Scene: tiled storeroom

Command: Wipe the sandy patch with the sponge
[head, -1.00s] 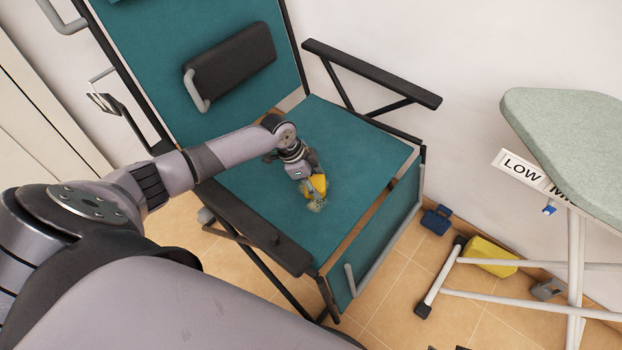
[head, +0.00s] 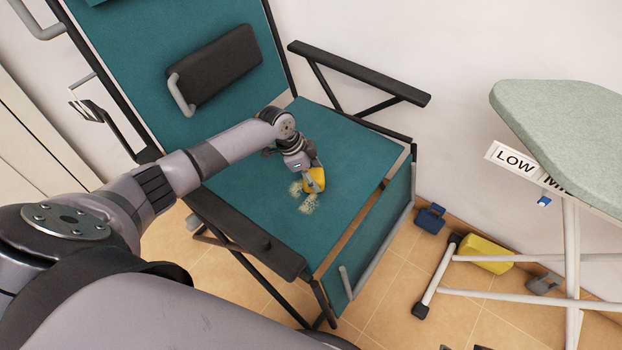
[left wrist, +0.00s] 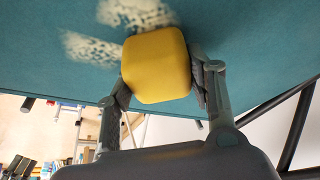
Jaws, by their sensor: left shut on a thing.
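The yellow sponge (head: 315,180) is held in my left gripper (head: 310,181), low over the seat of a teal folding chair. It also shows in the left wrist view (left wrist: 156,65), between the two fingers of my left gripper (left wrist: 160,80). The sandy patch (head: 308,204) is a pale speckled mark in two parts on the teal seat (head: 350,155), just left of and below the sponge. In the left wrist view the patch (left wrist: 92,48) shows beside and behind the sponge. I cannot tell whether the sponge touches the seat. My right gripper is not in view.
The chair's black armrests (head: 360,72) flank the seat, and a dark cushion (head: 214,65) is on the backrest. An ironing board (head: 560,135) stands at the right. A blue weight-like object (head: 430,219) and a yellow block (head: 484,254) lie on the tiled floor.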

